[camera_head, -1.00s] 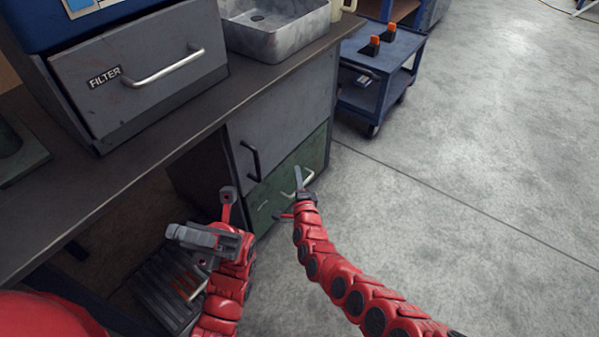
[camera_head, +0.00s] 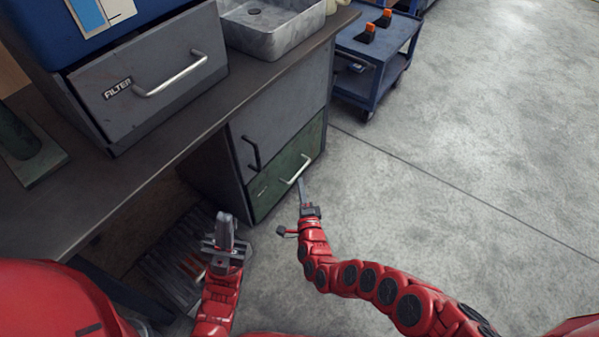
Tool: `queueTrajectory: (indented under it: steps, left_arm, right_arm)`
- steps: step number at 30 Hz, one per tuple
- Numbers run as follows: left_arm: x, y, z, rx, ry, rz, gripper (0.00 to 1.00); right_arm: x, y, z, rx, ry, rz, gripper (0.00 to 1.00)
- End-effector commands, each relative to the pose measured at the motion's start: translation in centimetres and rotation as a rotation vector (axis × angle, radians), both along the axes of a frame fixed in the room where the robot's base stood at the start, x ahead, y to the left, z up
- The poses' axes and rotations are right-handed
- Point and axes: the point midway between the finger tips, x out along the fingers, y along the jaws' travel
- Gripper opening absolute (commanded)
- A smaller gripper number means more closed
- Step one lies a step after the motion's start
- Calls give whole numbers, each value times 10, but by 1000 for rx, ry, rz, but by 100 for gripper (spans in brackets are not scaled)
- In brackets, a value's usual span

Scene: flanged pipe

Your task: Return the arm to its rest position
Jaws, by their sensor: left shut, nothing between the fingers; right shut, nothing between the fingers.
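My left gripper (camera_head: 224,222) is in the lower middle of the head view, its red arm rising from the bottom edge. Its grey fingers are together and empty, over the floor in front of the bench. My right gripper (camera_head: 302,187) is further right, fingers together and empty. Its tip lies close to the silver handle of the green drawer (camera_head: 290,170) in the picture; I cannot tell whether they touch. The red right arm bends from the lower right.
The workbench (camera_head: 185,135) runs along the left, with a grey FILTER drawer (camera_head: 150,85) and a metal sink (camera_head: 275,28) on it. A slatted dark crate (camera_head: 172,262) lies below. A blue cart (camera_head: 372,55) stands at the back. The floor at right is clear.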

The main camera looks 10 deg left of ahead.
Motion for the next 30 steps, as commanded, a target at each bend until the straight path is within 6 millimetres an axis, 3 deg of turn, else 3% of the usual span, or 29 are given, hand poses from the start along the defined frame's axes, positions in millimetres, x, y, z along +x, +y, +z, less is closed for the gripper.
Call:
queueTrajectory:
  steps: [11, 21, 30]
  left_arm:
    - [-1, 2, 5, -12, -2, 5, 0]
    - [5, 4, 59, -73, 37, 8, 0]
    - [10, 4, 86, -116, 66, 7, 0]
  right_arm:
    - [-7, -3, 3, 1, -2, -2, 0]
    - [-7, -3, 63, 1, -2, -2, 0]
    - [-7, -3, 94, 1, -2, -2, 0]
